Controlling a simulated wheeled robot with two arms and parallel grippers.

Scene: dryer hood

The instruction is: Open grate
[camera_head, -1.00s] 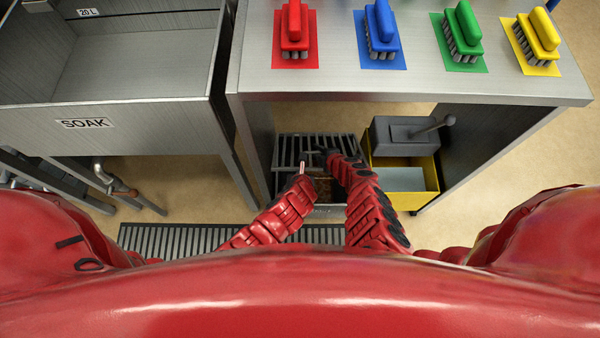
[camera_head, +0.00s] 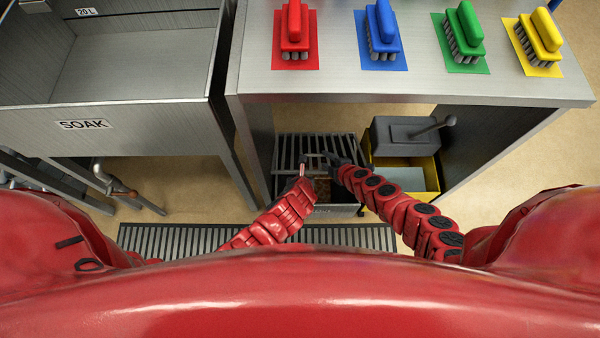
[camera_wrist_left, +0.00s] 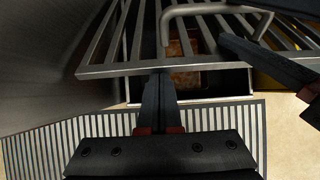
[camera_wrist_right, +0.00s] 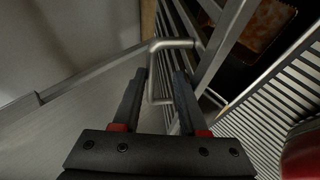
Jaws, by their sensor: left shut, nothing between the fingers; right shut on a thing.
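The grey barred grate (camera_head: 285,153) sits over a dark box under the steel table. It is tilted, its near edge raised off the box; brown contents show below it in the left wrist view (camera_wrist_left: 185,78). My right gripper (camera_head: 333,160) is shut on the grate's handle, a bent metal bar that shows in the right wrist view (camera_wrist_right: 175,44). My left gripper (camera_head: 303,168) is shut and empty. In the left wrist view its fingertips (camera_wrist_left: 158,80) are at the grate's near edge; whether they touch it I cannot tell.
A yellow bin (camera_head: 428,165) with a grey wringer stands right of the box. A slotted floor drain (camera_head: 200,238) runs in front. The table (camera_head: 420,88) with several brushes is above, and the SOAK sink (camera_head: 130,120) stands to the left.

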